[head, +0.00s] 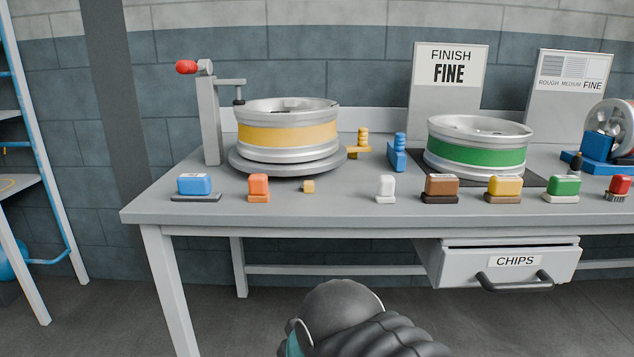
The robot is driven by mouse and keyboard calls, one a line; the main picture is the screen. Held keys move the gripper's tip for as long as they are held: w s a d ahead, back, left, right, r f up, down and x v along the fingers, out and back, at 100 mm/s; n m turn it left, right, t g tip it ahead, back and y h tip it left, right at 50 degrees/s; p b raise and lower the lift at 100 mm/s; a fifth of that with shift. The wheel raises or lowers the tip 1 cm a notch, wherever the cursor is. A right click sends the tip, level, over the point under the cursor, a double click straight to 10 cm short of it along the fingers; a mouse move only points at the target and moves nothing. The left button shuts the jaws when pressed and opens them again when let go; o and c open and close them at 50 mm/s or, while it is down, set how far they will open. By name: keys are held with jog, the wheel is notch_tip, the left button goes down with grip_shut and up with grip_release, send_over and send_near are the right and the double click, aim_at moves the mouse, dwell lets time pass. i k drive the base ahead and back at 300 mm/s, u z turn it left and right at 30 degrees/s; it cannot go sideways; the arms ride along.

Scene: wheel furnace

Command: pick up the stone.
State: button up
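No piece in the head view is labelled as the stone, and I cannot tell which one it is. Several small blocks stand in a row along the front of the grey bench (330,213): a blue block on a dark plate (194,185), an orange block (258,186), a small yellow cube (308,187), a white block (385,187), a brown block on a dark base (441,186), a yellow block on a brown base (505,187) and a green block on a pale base (563,187). My gripper is not in view; a dark rounded part of my arm shows at the bottom.
A yellow-banded wheel (287,136) sits on a turntable beside a red-knobbed post (208,120). A green-banded wheel (477,152) stands on a dark mat. A red brush (618,187) is at far right. The "CHIPS" drawer (512,262) juts out below.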

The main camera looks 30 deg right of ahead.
aim_at(259, 188)
jog(key=z, duration=1.5)
jog(key=k, duration=0.35)
jog(key=u, duration=1.15)
